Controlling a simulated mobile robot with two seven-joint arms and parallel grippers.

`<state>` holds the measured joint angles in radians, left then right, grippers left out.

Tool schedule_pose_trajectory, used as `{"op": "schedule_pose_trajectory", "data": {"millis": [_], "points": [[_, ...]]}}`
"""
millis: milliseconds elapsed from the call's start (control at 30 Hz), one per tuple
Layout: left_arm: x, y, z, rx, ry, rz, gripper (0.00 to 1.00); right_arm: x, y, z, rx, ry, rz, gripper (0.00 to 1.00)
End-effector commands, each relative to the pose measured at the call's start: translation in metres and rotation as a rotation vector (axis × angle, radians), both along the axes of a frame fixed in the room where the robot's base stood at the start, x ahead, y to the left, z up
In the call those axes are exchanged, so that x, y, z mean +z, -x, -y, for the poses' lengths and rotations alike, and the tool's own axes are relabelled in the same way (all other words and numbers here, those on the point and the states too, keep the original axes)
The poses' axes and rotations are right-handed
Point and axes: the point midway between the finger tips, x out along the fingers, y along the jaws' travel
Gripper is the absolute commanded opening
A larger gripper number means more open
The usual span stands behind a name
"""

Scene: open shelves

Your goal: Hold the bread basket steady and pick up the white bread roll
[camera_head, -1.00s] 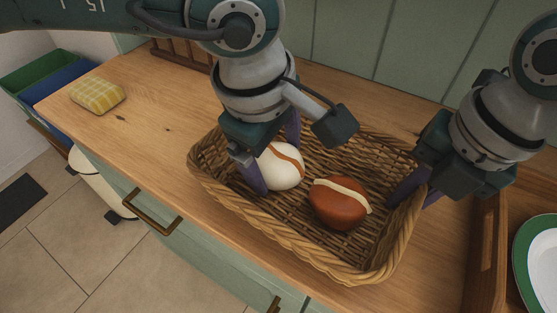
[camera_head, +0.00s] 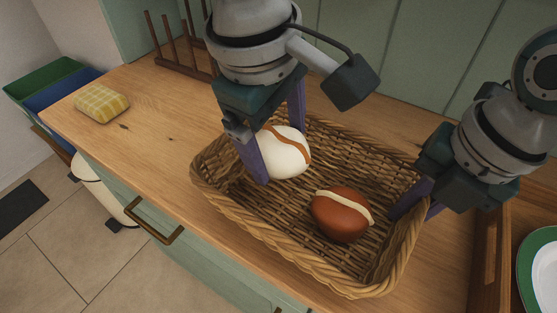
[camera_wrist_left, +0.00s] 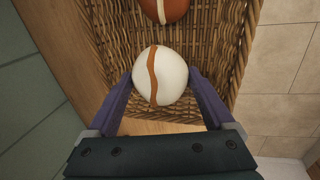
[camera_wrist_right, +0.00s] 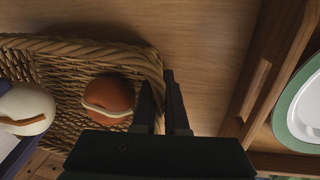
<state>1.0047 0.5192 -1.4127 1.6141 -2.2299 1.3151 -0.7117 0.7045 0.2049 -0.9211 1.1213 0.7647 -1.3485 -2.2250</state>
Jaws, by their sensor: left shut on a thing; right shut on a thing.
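The white bread roll (camera_head: 287,152) with a brown stripe is between the purple fingers of my left gripper (camera_head: 276,146), which is shut on it. It is held above the left end of the basket; the left wrist view also shows the roll (camera_wrist_left: 160,77) between both fingers. The wicker bread basket (camera_head: 352,283) sits on the wooden counter. My right gripper (camera_head: 415,200) is shut on the basket's right rim, one finger inside and one outside. A brown roll with a cream stripe (camera_head: 341,215) lies in the basket, also seen in the right wrist view (camera_wrist_right: 108,97).
A yellow checked sponge or cloth (camera_head: 102,103) lies at the counter's left. A wooden rack (camera_head: 178,45) stands at the back. A wooden tray (camera_head: 487,255) and a green-rimmed plate (camera_head: 524,270) are at the right. Green and blue bins (camera_head: 50,82) stand beyond the left edge.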

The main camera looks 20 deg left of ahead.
Motion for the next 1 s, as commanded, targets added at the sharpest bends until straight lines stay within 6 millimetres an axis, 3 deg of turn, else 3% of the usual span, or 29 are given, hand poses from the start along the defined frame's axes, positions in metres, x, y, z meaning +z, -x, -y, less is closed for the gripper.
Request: {"op": "schedule_pose_trajectory", "data": {"millis": [100,233,567,600,900,1000], "points": [[0.026,-0.001,0.000,-0.002,0.000,0.005,0.31,-0.001,0.000,0.001,-0.002,0.004,0.000,0.00],[0.044,-0.001,0.000,-0.001,0.000,0.002,0.31,-0.001,0.000,0.001,-0.002,0.004,0.000,0.00],[0.052,0.000,0.000,0.000,0.000,0.000,0.31,-0.001,0.000,0.001,-0.002,0.003,0.000,0.00],[0.052,0.000,0.000,0.000,0.000,0.000,0.31,-0.001,0.000,0.001,-0.002,0.004,0.000,0.12],[0.051,0.000,0.000,0.000,0.000,-0.001,0.31,0.000,0.000,0.000,-0.001,0.001,0.000,0.45],[0.051,0.000,0.000,0.000,0.000,-0.001,0.31,0.000,0.000,0.000,0.000,0.001,0.000,0.46]]}}
